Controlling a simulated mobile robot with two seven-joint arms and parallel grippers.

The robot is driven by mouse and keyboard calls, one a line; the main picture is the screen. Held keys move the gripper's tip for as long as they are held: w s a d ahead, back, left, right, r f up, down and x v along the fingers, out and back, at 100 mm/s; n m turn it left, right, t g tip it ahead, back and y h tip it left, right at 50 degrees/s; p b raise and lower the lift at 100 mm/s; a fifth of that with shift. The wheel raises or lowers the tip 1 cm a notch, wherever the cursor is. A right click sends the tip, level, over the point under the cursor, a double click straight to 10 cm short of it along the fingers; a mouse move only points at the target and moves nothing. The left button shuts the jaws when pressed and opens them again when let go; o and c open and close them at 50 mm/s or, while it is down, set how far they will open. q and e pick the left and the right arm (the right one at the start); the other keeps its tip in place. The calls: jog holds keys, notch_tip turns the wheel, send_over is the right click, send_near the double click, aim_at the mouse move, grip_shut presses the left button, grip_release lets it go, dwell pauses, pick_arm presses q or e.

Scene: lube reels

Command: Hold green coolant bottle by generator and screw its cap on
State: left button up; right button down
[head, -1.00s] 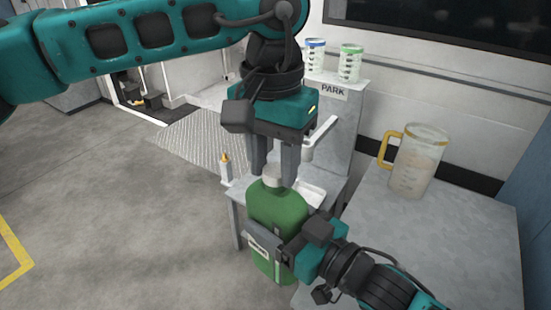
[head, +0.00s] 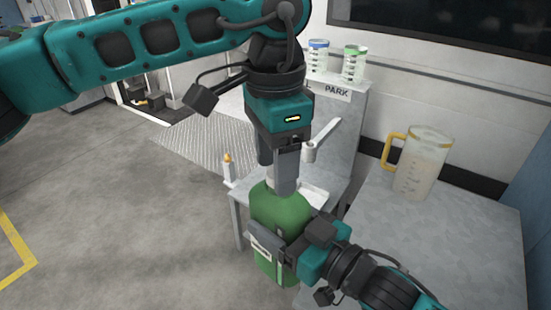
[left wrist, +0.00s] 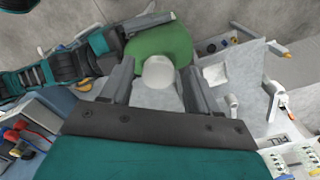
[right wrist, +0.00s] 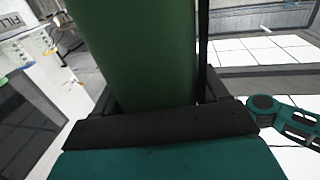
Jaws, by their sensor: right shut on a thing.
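The green coolant bottle (head: 283,208) stands upright by the grey metal stand, with its pale cap (left wrist: 158,72) on top. My right gripper (head: 270,243) is shut around the bottle's body from the right; the green side also fills the middle of the right wrist view (right wrist: 140,50). My left gripper (head: 276,180) points down over the bottle top. In the left wrist view its two fingers stand apart on either side of the cap, with gaps showing. In the head view a finger hides most of the cap, and how firmly it is seated cannot be told.
A small white bottle with an orange tip (head: 228,168) stands at the stand's left corner. A clear jug with a yellow handle (head: 424,163) is on the grey table (head: 460,230) at right. Two clear containers (head: 354,63) stand on the ledge behind. Floor at left is clear.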

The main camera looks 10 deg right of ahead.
pick_arm(q)
jog(key=shift+o, duration=0.2)
jog(key=shift+r, duration=2.25)
jog(key=shift+o, duration=0.2)
